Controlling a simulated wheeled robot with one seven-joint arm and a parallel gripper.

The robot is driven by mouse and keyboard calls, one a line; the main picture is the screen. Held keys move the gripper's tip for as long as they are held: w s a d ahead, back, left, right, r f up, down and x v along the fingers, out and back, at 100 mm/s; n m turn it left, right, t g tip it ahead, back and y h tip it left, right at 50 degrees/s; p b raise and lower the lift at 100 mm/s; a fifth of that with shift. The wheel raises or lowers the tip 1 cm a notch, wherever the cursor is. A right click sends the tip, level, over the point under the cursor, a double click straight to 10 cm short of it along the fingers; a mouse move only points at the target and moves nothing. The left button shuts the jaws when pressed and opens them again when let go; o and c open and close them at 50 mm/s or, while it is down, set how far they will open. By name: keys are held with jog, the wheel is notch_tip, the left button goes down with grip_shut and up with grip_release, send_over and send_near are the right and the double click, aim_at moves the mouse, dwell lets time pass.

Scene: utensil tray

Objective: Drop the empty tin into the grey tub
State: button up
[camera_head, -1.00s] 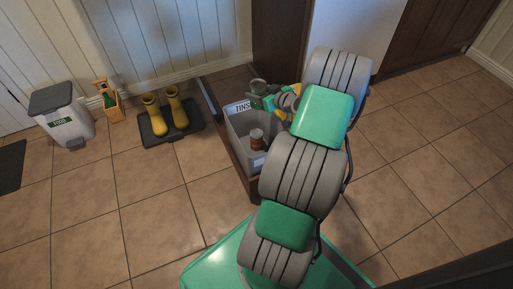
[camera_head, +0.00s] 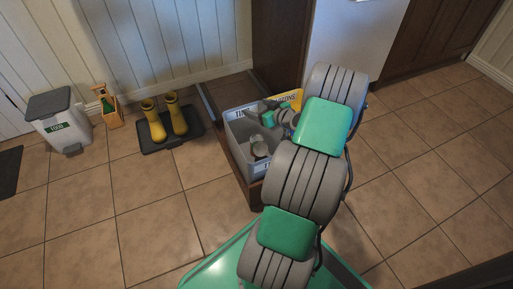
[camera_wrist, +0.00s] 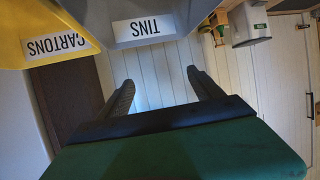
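The grey tub (camera_head: 237,135), labelled TINS, stands left of my arm in the head view; its wall and label also show upside down at the top of the wrist view (camera_wrist: 160,42). A small round tin-like thing with a greyish top (camera_head: 260,148) lies inside the tub. My gripper (camera_wrist: 160,78) is open, its two fingers spread with nothing between them. In the head view it is over the tub's back part. The tub's right side is partly hidden by my arm.
A yellow tub (camera_wrist: 55,28) labelled CARTONS is beside the grey tub. Yellow boots (camera_head: 165,120) stand on a dark tray, with a white bin (camera_head: 60,122) and a wooden caddy (camera_head: 106,106) farther left. The tiled floor at front left is clear.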

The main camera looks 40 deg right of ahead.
jog(key=shift+o, duration=0.2)
jog(key=p+v, duration=0.3)
jog(key=v, duration=0.4)
jog(key=shift+s+r, duration=0.2)
jog(key=shift+s, duration=0.15)
